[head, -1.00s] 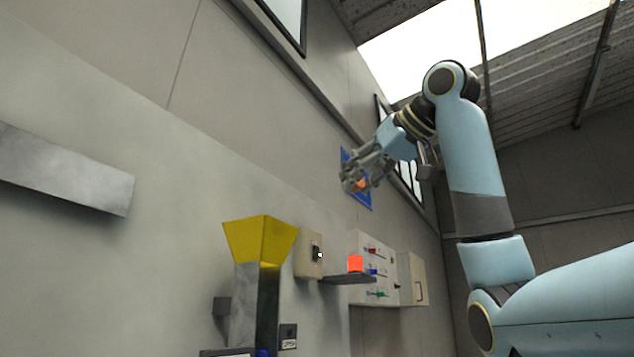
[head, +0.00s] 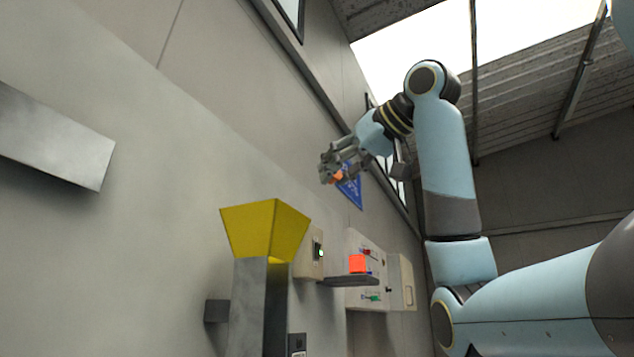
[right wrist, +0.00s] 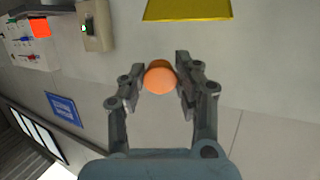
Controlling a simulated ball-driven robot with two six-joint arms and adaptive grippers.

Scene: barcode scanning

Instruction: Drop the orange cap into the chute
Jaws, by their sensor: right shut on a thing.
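The orange cap (right wrist: 160,78) is round and sits between the fingertips of my right gripper (right wrist: 161,82) in the right wrist view. In the head view my right gripper (head: 334,172) is shut on the cap (head: 337,177), which is partly hidden by the fingers. The chute has a yellow funnel mouth (head: 264,228) on a grey metal shaft (head: 258,305) by the wall. The gripper is above the funnel and to its right in the head view, apart from it. The funnel's edge (right wrist: 188,10) also shows at the top of the right wrist view. My left gripper is not in view.
A red-orange cube (head: 357,263) rests on a small dark shelf (head: 350,281) right of the chute. Behind it are wall boxes, one a panel with coloured switches (head: 373,298). A blue sign (head: 350,188) hangs on the wall. A metal ledge (head: 52,140) juts at left.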

